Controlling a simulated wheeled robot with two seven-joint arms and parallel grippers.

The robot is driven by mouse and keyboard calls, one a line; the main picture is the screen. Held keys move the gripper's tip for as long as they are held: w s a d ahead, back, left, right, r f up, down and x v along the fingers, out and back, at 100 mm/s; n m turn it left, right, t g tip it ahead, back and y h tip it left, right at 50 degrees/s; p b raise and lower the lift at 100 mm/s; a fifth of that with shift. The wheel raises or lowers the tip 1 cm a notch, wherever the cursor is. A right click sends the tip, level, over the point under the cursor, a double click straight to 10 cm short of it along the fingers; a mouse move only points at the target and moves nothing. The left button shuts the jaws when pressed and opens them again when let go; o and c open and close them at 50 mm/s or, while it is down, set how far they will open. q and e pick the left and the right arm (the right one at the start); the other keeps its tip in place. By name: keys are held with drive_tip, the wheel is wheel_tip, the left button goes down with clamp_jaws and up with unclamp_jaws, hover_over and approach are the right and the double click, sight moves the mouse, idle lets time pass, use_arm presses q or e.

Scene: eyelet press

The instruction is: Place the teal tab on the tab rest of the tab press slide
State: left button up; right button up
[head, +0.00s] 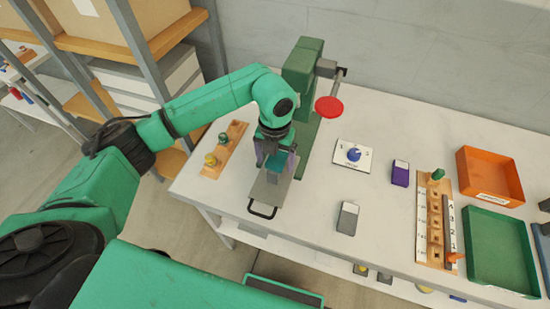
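The tab press (303,68) is a green machine at the back of the white table. Its slide (266,192) is a grey plate pulled out toward me, with a black loop handle (262,211) at the front. My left gripper (276,168) reaches in from the left and points down over the back part of the slide. A teal tab (277,161) shows between its fingers, and they look closed on it. The tab rest is hidden beneath the gripper and tab. I cannot tell whether the tab touches the slide. My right gripper is out of view.
A red round lever knob (329,107) sticks out right of the press. A wooden holder (224,150) with pegs stands left of the slide. A blue dial (354,154), a purple block (399,173), a grey block (347,218), an orange tray (489,177) and a green tray (500,250) lie right.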

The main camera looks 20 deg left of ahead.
sight(275, 163)
use_arm(q)
drive_tip(key=shift+r, duration=0.2)
wheel_tip(275, 163, up, 6)
drive_tip(key=b, duration=0.3)
drive_tip(key=shift+r, duration=0.25)
wheel_tip(275, 163, up, 5)
drive_tip(key=shift+r+b, duration=0.2)
drive_tip(key=shift+b, duration=0.1)
drive_tip(key=shift+f, duration=0.1)
